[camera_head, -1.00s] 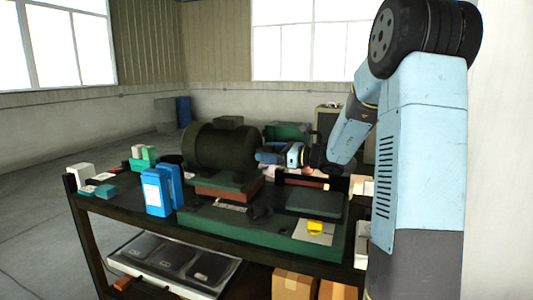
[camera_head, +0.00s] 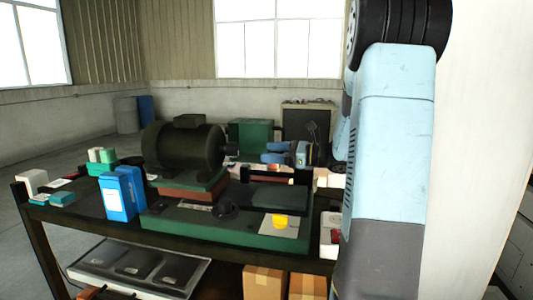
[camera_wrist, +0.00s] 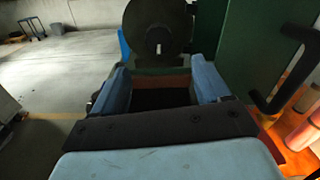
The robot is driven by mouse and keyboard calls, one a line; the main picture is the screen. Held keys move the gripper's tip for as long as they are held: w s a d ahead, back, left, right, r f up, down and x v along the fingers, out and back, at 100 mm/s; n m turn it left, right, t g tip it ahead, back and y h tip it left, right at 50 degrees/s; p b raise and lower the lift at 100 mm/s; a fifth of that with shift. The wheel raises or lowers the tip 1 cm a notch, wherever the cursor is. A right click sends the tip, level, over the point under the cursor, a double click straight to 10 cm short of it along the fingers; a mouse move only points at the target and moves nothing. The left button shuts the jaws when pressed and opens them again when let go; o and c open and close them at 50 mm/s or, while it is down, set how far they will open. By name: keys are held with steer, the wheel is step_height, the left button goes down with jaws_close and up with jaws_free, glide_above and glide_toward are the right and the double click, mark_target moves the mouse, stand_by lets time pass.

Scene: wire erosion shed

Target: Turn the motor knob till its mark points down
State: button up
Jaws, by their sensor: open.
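The dark motor (camera_head: 182,148) stands on a reddish block on the bench. Its small dark knob (camera_head: 231,149) sticks out at its right end. In the wrist view the motor's round end face (camera_wrist: 158,14) is ahead, and the knob (camera_wrist: 150,43) shows at its middle with a short white mark (camera_wrist: 158,48). The mark looks upright in that view; which end is its pointing end is too small to tell. My gripper (camera_head: 264,153) is open and empty, to the right of the knob and apart from it. Its two blue fingers (camera_wrist: 161,78) lie either side of the knob's line, below it in the wrist view.
A green base plate (camera_head: 200,228) carries the motor, with a yellow object (camera_head: 280,221) on a pale sheet. Blue boxes (camera_head: 119,195) stand in front of the motor. A green box (camera_head: 250,137) is behind. A dark handle (camera_wrist: 283,75) is close to the right finger.

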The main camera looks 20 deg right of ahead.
mark_target(238, 149)
steer(key=w+a+n, duration=0.1)
steer(key=w+a, duration=0.1)
steer(key=a, duration=0.1)
steer(key=w+a+n, duration=0.1)
steer(key=w+a, duration=0.2)
steer(key=a, duration=0.1)
steer(key=w+a+n, duration=0.1)
steer(key=w+a, duration=0.1)
steer(key=a, duration=0.1)
steer(key=shift+w+a, duration=0.25)
steer(key=shift+w, duration=0.1)
stand_by(0.5)
steer(key=c, duration=1)
steer(key=shift+c, duration=0.2)
steer(key=shift+n, duration=0.3)
